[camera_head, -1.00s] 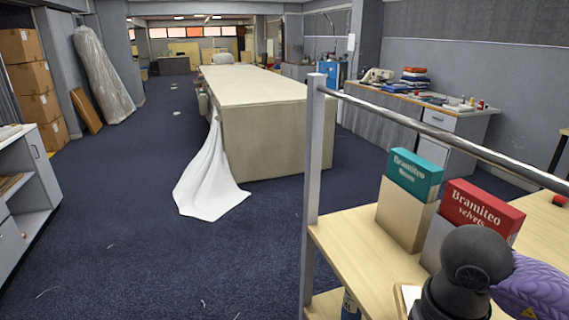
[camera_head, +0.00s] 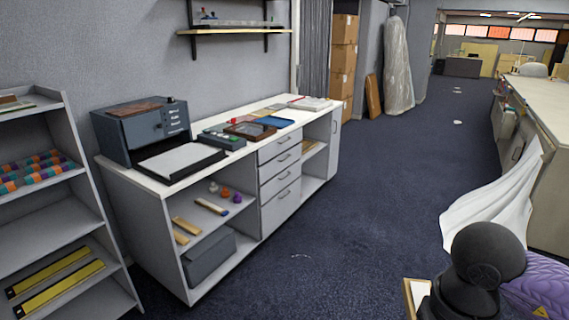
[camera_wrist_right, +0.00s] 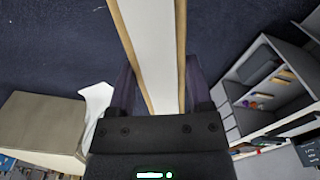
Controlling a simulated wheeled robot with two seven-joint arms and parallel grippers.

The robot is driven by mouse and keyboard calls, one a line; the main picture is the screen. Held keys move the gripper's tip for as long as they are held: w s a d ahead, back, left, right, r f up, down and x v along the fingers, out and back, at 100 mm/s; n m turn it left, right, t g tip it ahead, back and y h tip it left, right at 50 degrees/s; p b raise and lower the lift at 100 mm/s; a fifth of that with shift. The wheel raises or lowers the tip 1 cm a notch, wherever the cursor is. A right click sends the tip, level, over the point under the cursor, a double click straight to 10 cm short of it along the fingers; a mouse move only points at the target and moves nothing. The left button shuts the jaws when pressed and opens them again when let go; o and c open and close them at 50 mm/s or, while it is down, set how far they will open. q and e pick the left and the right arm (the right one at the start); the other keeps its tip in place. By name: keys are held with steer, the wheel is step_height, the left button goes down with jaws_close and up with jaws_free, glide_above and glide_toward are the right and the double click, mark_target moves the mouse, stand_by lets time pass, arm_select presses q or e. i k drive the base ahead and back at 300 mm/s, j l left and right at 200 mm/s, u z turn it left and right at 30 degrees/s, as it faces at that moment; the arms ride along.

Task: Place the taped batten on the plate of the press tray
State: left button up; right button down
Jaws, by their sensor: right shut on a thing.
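The batten (camera_wrist_right: 152,45) is long and pale wood, with a wide white face between two brown edges. In the right wrist view it runs up out of the picture. My right gripper (camera_wrist_right: 158,88) is shut on it, a dark finger on each side. A short piece of the batten (camera_head: 410,300) shows at the bottom of the head view, beside my black wrist. The press (camera_head: 143,125) is a blue-grey box on the white cabinet top at the left. Its black-edged tray with a white plate (camera_head: 178,158) sticks out in front, bare. The batten is well away from it. My left gripper is not in view.
The cabinet top (camera_head: 290,107) also holds a small green-grey device, a brown tray and a blue tray. An open shelf rack (camera_head: 75,225) stands left of it. Carpet (camera_head: 330,230) is clear in front. A cloth-draped long table (camera_head: 545,90) stands at the right.

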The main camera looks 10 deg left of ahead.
mark_target(183, 158)
steer(key=i+j+u, duration=0.25)
steer(key=i+u, duration=0.65)
steer(key=i, duration=0.2)
steer(key=i+l+u, duration=0.15)
steer(key=i+u, duration=0.3)
steer(key=i+l+u, duration=0.45)
steer(key=i, duration=0.2)
steer(key=i+l+u, duration=0.9)
steer(key=l, duration=0.2)
steer(key=k+j, duration=0.05)
steer(key=k, duration=0.05)
